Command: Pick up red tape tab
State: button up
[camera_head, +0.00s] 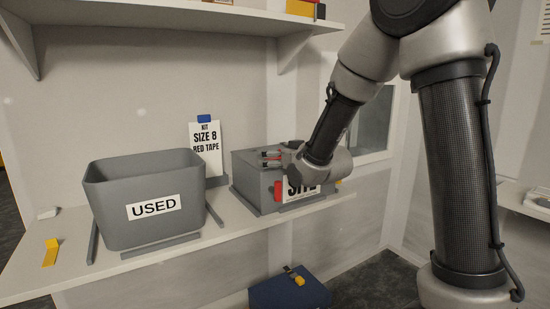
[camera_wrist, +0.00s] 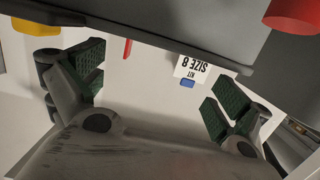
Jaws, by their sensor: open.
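A thin red piece (camera_wrist: 127,48), which looks like the red tape tab, shows in the wrist view past the edge of a grey box, between my open fingers and nearer the left one. My gripper (camera_head: 270,159) is at the top of the grey box (camera_head: 252,186) in the head view. Red shows beside its fingertips there, too small to tell apart. In the wrist view my gripper (camera_wrist: 150,85) has its green-padded fingers wide apart with nothing between the pads.
A grey bin marked USED (camera_head: 110,205) stands left on the bench. A SIZE 8 RED TAPE card (camera_head: 206,160) with a blue clip stands behind. A yellow piece (camera_head: 50,252) lies at the left. A shelf (camera_head: 170,17) hangs above. A blue case (camera_head: 290,290) is below.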

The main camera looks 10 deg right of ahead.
aim_at(271, 159)
jog(key=x, duration=0.5)
jog(key=shift+w+d, duration=0.1)
jog(key=shift+w, duration=0.2)
jog(key=shift+s, duration=0.1)
jog(key=c, duration=0.7)
jog(key=shift+c, duration=0.2)
